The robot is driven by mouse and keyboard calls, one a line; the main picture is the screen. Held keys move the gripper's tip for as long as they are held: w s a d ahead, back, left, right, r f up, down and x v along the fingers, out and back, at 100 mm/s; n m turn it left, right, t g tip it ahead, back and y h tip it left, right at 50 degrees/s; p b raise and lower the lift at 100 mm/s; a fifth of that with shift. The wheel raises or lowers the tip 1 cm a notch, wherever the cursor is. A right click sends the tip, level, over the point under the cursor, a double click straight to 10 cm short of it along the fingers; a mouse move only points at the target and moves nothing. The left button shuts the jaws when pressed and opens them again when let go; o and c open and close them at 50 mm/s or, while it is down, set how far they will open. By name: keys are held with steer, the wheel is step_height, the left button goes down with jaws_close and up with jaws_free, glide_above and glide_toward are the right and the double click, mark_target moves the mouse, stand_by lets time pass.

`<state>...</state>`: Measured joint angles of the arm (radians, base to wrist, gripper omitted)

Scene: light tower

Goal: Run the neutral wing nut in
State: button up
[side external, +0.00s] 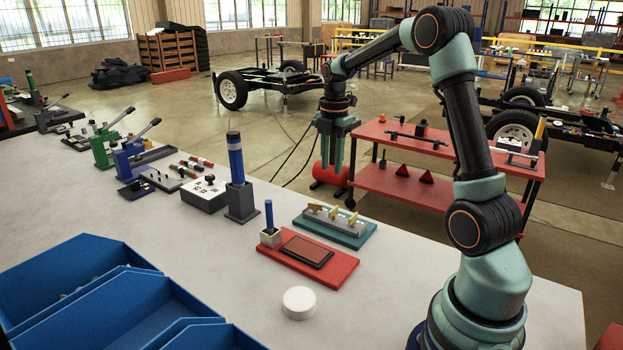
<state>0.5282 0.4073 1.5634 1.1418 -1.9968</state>
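A teal base (357,237) at the right part of the bench carries a grey terminal block (350,225). Several small brass wing-shaped pieces (333,213) stand in a row on the block. Which of them is the neutral wing nut I cannot tell, nor how far any is threaded. My gripper (333,172) points down, well above and behind the block in the picture. Its fingers look apart, with nothing seen between them.
In front of the block is a red base (330,279) with a dark pad and a blue-handled tool (269,216). A tall blue cylinder (236,160) stands left. A white disc (299,302) lies near the front. Blue bins (60,262) fill the front left. A red cart (400,192) stands behind.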

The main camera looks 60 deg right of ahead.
mark_target(334, 209)
steer(key=shift+n, duration=0.6)
steer(key=f, duration=0.4)
steer(key=d+f, duration=0.1)
steer(key=f, duration=0.8)
steer(key=shift+d+f, duration=0.25)
steer(key=shift+d, duration=0.1)
jaws_close()
